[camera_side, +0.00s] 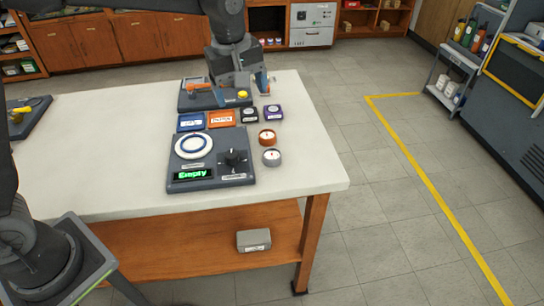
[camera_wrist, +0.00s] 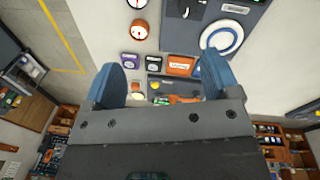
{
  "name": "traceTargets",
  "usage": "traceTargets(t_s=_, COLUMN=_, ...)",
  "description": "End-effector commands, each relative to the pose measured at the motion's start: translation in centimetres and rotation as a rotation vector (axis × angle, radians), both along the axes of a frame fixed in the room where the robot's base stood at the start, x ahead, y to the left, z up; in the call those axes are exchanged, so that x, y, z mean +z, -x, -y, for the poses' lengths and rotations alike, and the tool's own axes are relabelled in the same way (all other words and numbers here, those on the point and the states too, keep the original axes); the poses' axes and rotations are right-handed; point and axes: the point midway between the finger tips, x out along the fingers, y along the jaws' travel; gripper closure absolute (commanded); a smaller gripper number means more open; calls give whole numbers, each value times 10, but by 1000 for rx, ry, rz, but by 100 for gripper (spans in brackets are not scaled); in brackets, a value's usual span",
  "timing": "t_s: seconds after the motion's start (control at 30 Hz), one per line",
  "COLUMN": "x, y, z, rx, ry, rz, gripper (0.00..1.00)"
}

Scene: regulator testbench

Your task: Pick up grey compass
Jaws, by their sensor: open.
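The grey compass (camera_side: 272,157) lies on the white table near its right side, a small round thing with a light face and grey rim. In the wrist view the grey compass (camera_wrist: 137,3) is partly cut off at the top edge. An orange-brown round one (camera_side: 267,137) lies just behind it. My gripper (camera_side: 243,82) is at the back of the table, well behind the compass and apart from it. In the wrist view its two blue fingers (camera_wrist: 162,68) are spread wide, with nothing held between them.
A dark test panel (camera_side: 210,180) with a white ring, knob and "Empty" display stands left of the compass. Behind it are blue (camera_side: 190,122), orange (camera_side: 221,118), black (camera_side: 249,115) and purple (camera_side: 273,113) boxes. A dark tray (camera_side: 205,103) with an orange tool lies near my gripper.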

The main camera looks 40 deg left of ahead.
Motion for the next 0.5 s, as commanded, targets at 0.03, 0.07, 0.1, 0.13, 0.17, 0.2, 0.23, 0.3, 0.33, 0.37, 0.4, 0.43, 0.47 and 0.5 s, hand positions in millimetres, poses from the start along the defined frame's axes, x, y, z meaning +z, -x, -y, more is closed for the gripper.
traceTargets(t_s=0.03, x=-17, y=-15, z=9, rx=60, ry=2, rz=-32, gripper=18)
traceTargets(t_s=0.07, x=-24, y=-22, z=12, rx=98, ry=4, rz=-45, gripper=18)
traceTargets(t_s=0.1, x=-34, y=-31, z=17, rx=144, ry=5, rz=-61, gripper=18)
traceTargets(t_s=0.13, x=-40, y=-36, z=20, rx=176, ry=4, rz=-73, gripper=18)
traceTargets(t_s=0.17, x=-46, y=-41, z=23, rx=205, ry=4, rz=-82, gripper=18)
traceTargets(t_s=0.2, x=-54, y=-46, z=27, rx=239, ry=3, rz=-92, gripper=18)
traceTargets(t_s=0.23, x=-58, y=-49, z=29, rx=261, ry=3, rz=-99, gripper=18)
traceTargets(t_s=0.3, x=-66, y=-54, z=32, rx=299, ry=2, rz=-110, gripper=18)
traceTargets(t_s=0.33, x=-69, y=-56, z=33, rx=311, ry=1, rz=-115, gripper=18)
traceTargets(t_s=0.37, x=-71, y=-57, z=34, rx=318, ry=0, rz=-116, gripper=18)
traceTargets(t_s=0.4, x=-74, y=-58, z=35, rx=327, ry=0, rz=-118, gripper=18)
traceTargets(t_s=0.43, x=-78, y=-58, z=35, rx=330, ry=0, rz=-120, gripper=18)
traceTargets(t_s=0.47, x=-81, y=-58, z=35, rx=332, ry=0, rz=-120, gripper=18)
traceTargets(t_s=0.5, x=-87, y=-58, z=35, rx=333, ry=-1, rz=-122, gripper=18)
